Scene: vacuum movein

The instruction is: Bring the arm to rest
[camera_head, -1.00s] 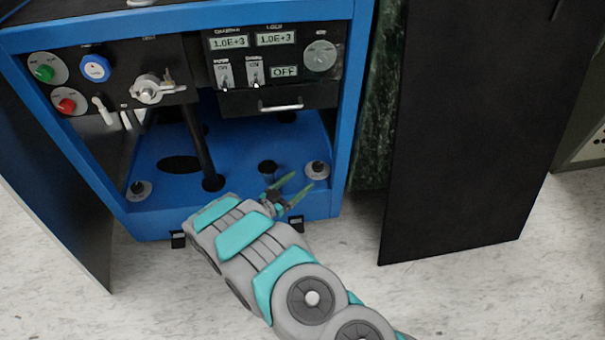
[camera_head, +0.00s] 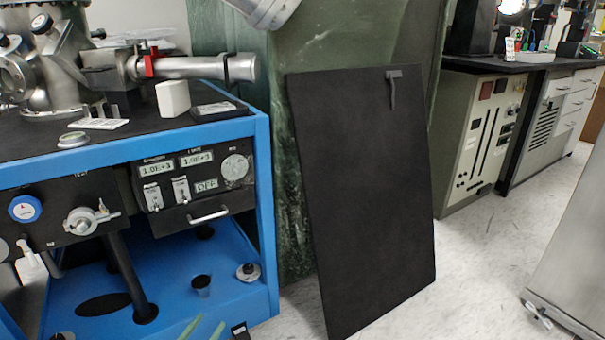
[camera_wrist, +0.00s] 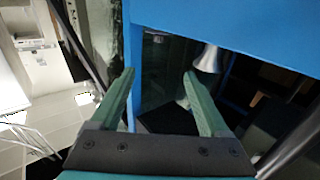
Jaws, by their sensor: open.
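My gripper (camera_wrist: 158,88) is open in the wrist view, its two green fingers apart with nothing between them. In the head view only the green fingertips (camera_head: 203,328) show at the bottom edge; the rest of my arm is out of that view. The fingertips are in front of the blue frame (camera_head: 262,200) of the vacuum cart, near its lower shelf. The blue frame also crosses the upper right of the wrist view (camera_wrist: 230,30).
A black panel (camera_head: 365,200) with a handle leans upright right of the cart. A control panel (camera_head: 190,180) with switches sits above the open lower bay. Free floor (camera_head: 470,270) lies to the right, with a metal cabinet edge (camera_head: 570,270) beyond.

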